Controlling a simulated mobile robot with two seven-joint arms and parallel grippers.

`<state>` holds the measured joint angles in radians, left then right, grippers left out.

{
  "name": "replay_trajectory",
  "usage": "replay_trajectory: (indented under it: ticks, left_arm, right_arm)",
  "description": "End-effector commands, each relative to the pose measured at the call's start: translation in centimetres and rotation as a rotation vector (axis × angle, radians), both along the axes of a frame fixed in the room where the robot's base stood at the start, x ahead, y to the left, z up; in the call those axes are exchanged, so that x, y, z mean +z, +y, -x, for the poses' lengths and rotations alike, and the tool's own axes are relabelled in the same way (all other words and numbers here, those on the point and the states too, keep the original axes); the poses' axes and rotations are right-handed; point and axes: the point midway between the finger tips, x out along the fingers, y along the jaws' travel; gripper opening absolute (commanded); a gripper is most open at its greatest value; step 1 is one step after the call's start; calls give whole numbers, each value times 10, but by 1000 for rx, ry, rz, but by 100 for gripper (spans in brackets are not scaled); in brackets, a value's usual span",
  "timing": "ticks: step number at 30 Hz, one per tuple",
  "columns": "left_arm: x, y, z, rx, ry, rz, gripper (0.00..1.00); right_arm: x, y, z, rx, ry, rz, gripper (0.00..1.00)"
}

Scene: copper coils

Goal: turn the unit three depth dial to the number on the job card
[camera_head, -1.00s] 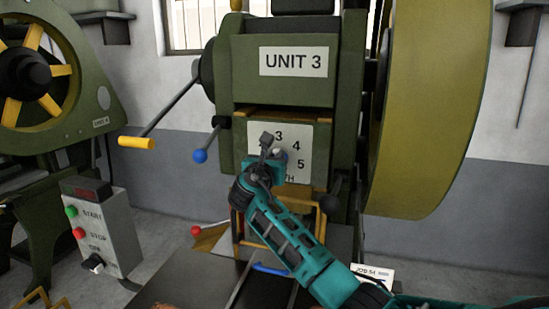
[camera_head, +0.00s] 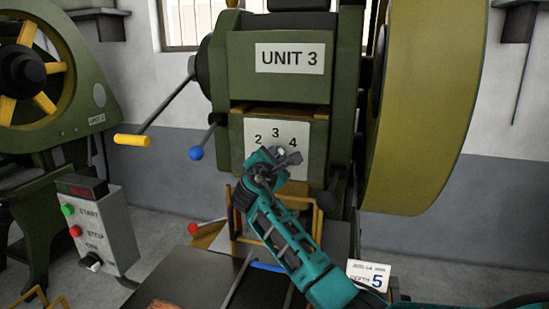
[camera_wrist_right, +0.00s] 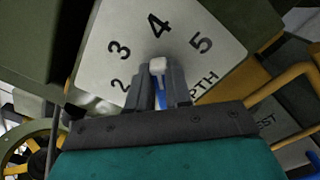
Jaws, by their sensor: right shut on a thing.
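The unit three depth dial plate (camera_head: 254,157) is a white panel on the green press, with the numbers 2, 3 and 4 showing in the head view. The gripper covers the 5 there. In the wrist view the plate (camera_wrist_right: 110,72) shows 2 to 5. My right gripper (camera_head: 284,157) is at the dial's centre, shut on the dial knob (camera_wrist_right: 158,66), whose pale tip and blue part show between the fingers. The tip appears below the 4; I cannot tell exactly which number the dial points to. The job card (camera_head: 368,276) reads DEPTH 5. My left gripper is not in view.
A blue-knobbed lever (camera_head: 196,153) and a yellow-handled lever (camera_head: 132,141) stick out left of the press. A START/STOP control box (camera_head: 97,225) stands at the left. The big yellow-green flywheel (camera_head: 425,110) is close on the right.

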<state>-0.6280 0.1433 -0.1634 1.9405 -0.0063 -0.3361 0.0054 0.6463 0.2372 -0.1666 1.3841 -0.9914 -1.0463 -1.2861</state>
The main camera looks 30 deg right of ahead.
Motion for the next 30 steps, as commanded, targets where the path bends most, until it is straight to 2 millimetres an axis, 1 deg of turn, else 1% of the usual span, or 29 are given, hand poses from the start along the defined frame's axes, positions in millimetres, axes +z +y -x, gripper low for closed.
replay_trajectory:
  ticks: [1,18,27,30]
  left_arm:
    - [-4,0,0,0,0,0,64]
    - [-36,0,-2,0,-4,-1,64]
    - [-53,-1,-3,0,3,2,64]
    - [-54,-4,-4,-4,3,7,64]
  right_arm:
    - [-4,0,1,-1,-33,-33,0]
    - [-14,-3,4,-1,-444,-382,0]
    - [-18,-3,4,-1,-615,-530,0]
    - [-19,-3,4,-1,-657,-565,0]
